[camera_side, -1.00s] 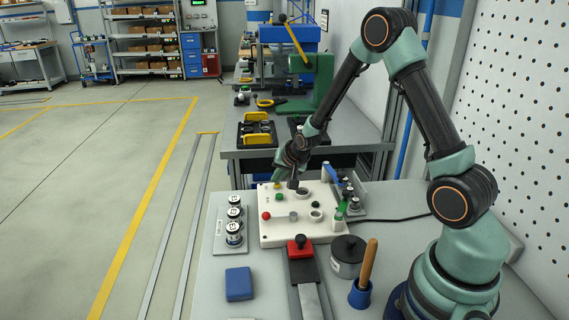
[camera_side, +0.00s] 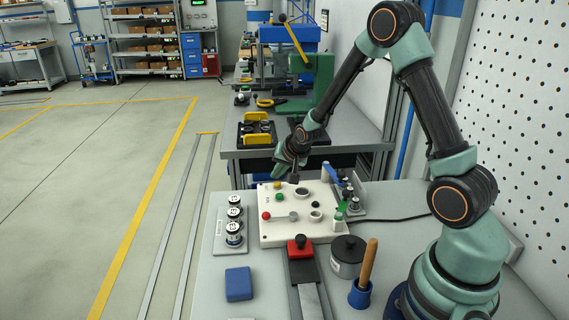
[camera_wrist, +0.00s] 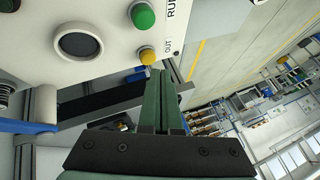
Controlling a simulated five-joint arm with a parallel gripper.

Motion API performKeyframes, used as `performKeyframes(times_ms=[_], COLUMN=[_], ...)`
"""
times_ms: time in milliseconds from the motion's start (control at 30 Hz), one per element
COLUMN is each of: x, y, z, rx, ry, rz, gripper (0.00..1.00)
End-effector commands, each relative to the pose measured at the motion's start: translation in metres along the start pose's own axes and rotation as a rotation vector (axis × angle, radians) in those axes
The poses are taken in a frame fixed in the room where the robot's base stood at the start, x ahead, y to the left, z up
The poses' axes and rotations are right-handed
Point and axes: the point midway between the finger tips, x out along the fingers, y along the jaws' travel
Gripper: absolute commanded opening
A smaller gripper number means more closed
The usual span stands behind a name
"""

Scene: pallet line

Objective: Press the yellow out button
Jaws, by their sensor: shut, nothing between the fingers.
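The yellow button (camera_side: 277,185) sits near the far edge of the white panel (camera_side: 268,238). In the wrist view the yellow button (camera_wrist: 148,57) stands beside the printed word OUT. My gripper (camera_wrist: 158,76) is shut and empty. In that view its fingertips point at the yellow button and appear just short of it; I cannot tell whether they touch. In the side view my gripper (camera_side: 294,181) points down over the far part of the panel, a little right of the yellow button.
A green button (camera_wrist: 142,15) marked RUN is close to the yellow one; it also shows in the side view (camera_side: 280,197). A dark round opening (camera_wrist: 78,45) is beside them. Metal cylinders (camera_side: 234,226) stand at left.

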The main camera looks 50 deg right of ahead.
Motion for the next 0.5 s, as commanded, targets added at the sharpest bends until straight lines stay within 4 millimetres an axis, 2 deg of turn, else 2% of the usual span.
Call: performKeyframes(times_ms=[267,500], x=[-0.001,-0.017], y=[-0.001,-0.009], z=[-0.001,-0.011], rx=[0.0,0.0], ry=[0.001,0.002], rz=[-0.001,-0.002], gripper=[0.0,0.0])
